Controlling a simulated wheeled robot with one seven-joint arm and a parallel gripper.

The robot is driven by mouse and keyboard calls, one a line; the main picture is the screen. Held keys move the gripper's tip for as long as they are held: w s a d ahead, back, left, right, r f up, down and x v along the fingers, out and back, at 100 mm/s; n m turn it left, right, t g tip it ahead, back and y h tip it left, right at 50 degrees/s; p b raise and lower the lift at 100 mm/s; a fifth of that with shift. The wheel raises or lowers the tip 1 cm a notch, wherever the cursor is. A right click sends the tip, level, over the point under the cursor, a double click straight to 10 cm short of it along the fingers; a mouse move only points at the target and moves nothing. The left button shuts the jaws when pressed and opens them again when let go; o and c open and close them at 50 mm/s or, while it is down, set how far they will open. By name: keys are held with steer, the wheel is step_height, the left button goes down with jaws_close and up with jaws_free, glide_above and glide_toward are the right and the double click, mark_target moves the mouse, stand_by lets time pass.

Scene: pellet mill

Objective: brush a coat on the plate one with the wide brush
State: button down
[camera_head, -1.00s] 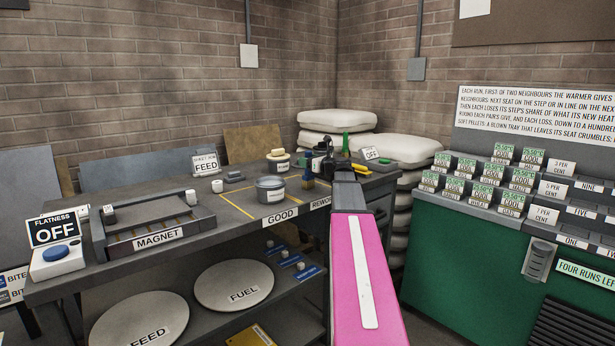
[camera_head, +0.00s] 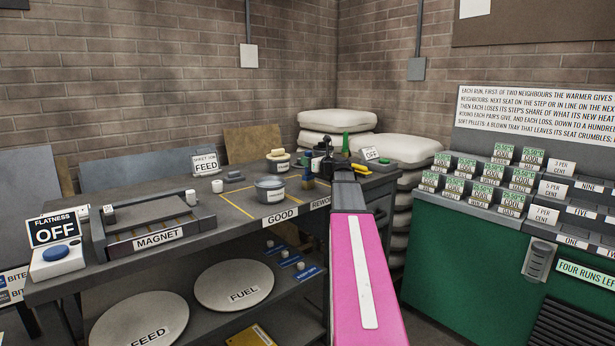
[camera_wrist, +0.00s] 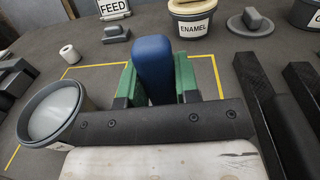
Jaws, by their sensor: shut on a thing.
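My gripper (camera_head: 322,166) is low over the bench, inside the yellow-outlined area. In the wrist view its green fingers (camera_wrist: 158,80) are shut on the blue handle of the wide brush (camera_wrist: 153,62). I cannot make out plate one; the area under my gripper is hidden by the gripper itself.
An open grey pot (camera_head: 270,189) stands close left of my gripper, also in the wrist view (camera_wrist: 55,115). Black bars (camera_wrist: 262,115) lie close on the right. A grey block (camera_wrist: 116,33), a white roll (camera_wrist: 69,53) and the magnet tray (camera_head: 155,232) are farther left.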

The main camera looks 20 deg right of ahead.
mark_target(308, 151)
steer(key=shift+r, duration=3.75)
